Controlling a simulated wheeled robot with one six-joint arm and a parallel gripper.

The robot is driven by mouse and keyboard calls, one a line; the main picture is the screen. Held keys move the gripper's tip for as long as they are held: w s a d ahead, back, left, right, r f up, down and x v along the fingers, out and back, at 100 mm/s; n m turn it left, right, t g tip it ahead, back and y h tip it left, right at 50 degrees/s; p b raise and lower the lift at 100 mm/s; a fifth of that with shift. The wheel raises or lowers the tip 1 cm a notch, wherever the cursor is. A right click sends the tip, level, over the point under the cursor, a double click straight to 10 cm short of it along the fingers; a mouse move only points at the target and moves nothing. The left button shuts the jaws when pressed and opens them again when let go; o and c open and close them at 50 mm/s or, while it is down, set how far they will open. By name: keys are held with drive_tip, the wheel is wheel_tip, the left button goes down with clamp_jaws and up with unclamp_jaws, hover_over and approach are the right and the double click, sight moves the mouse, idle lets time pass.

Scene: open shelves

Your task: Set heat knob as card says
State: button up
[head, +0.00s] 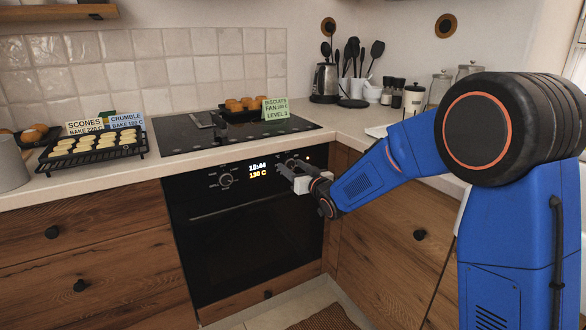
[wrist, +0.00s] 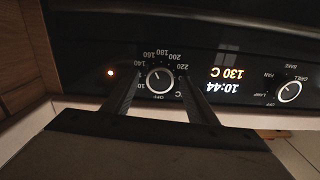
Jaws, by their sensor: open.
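The heat knob (wrist: 160,81) is a round black knob with a pale rim and a temperature scale, upside down in the wrist view. Its mark points near the 140 side. The display (wrist: 226,80) reads 10:44 and 130 C. My gripper (wrist: 161,88) is open, one finger on each side of the knob; contact cannot be told. In the head view my gripper (head: 287,178) is at the oven panel's right part, partly covering the knob. Cards read SCONES BAKE 220 (head: 84,127), CRUMBLE BAKE 180 C (head: 126,120) and BISCUITS FAN LEVEL 3 (head: 276,108), its temperature hard to read.
The function knob (wrist: 289,91) is beside the display; it also shows in the head view (head: 226,180). The oven handle (head: 235,208) runs below the panel. A dark tray (head: 45,165) of pale rounds stands left of the hob (head: 180,138). The counter edge is above the panel.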

drive_tip(key=v, duration=1.7)
drive_tip(key=shift+d, duration=0.1)
drive_tip(key=s+d+m+g+h, duration=0.2)
drive_tip(key=s+d+h, duration=0.3)
drive_tip(key=d, duration=0.5)
drive_tip(key=s+d+m+g+h, duration=0.2)
drive_tip(key=s+d+h, duration=0.1)
drive_tip(key=s+d, duration=0.5)
drive_tip(key=s+d+f+g, duration=0.1)
drive_tip(key=s+d+g, duration=0.1)
drive_tip(key=s, duration=0.6)
drive_tip(key=s+d+f+m+g+h, duration=0.1)
drive_tip(key=s+d+f+g, duration=0.1)
drive_tip(key=s, duration=0.6)
drive_tip(key=s+d+f+m+g+h, duration=0.1)
drive_tip(key=s+d, duration=0.3)
drive_tip(key=s, duration=0.5)
drive_tip(key=shift+d+f+g, duration=0.25)
drive_tip(key=shift+f+g, duration=0.35)
drive_tip(key=shift+f, duration=0.1)
